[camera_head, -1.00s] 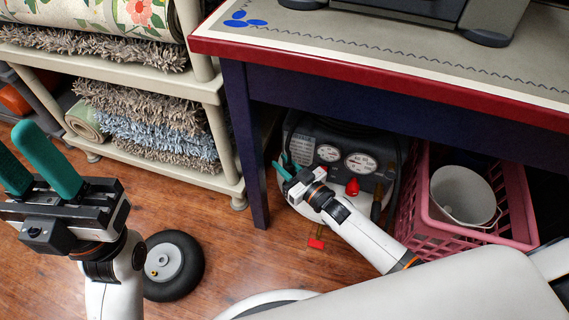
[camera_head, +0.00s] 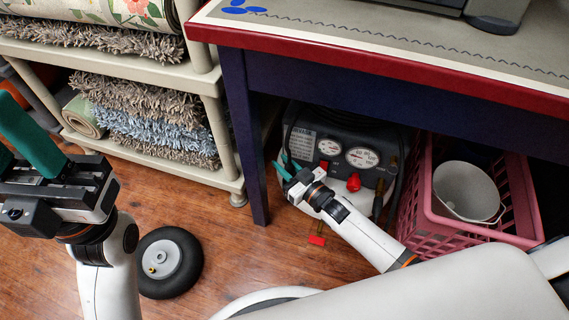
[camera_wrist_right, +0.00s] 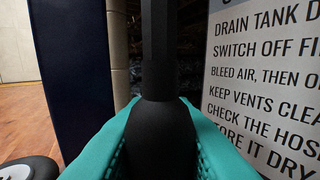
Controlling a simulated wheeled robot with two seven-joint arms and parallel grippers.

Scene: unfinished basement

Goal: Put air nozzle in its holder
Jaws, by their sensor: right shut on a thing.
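My right gripper (camera_head: 284,166) is at the left front of an air compressor (camera_head: 345,185) with two dials, under the table. In the right wrist view its teal fingers (camera_wrist_right: 160,150) are shut on a black rounded piece (camera_wrist_right: 160,125) with a straight dark stem pointing up. I take this piece for the air nozzle; in the head view the gripper hides it. A holder cannot be made out clearly. A white label with printed instructions (camera_wrist_right: 265,90) is close on the right in the wrist view. My left gripper (camera_head: 15,150) is open and empty at the left edge, far from the compressor.
The blue table leg (camera_head: 245,150) stands just left of the compressor. A pink crate (camera_head: 470,232) with a white bucket (camera_head: 465,190) is to its right. A shelf with rolled rugs (camera_head: 150,110) is at the left.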

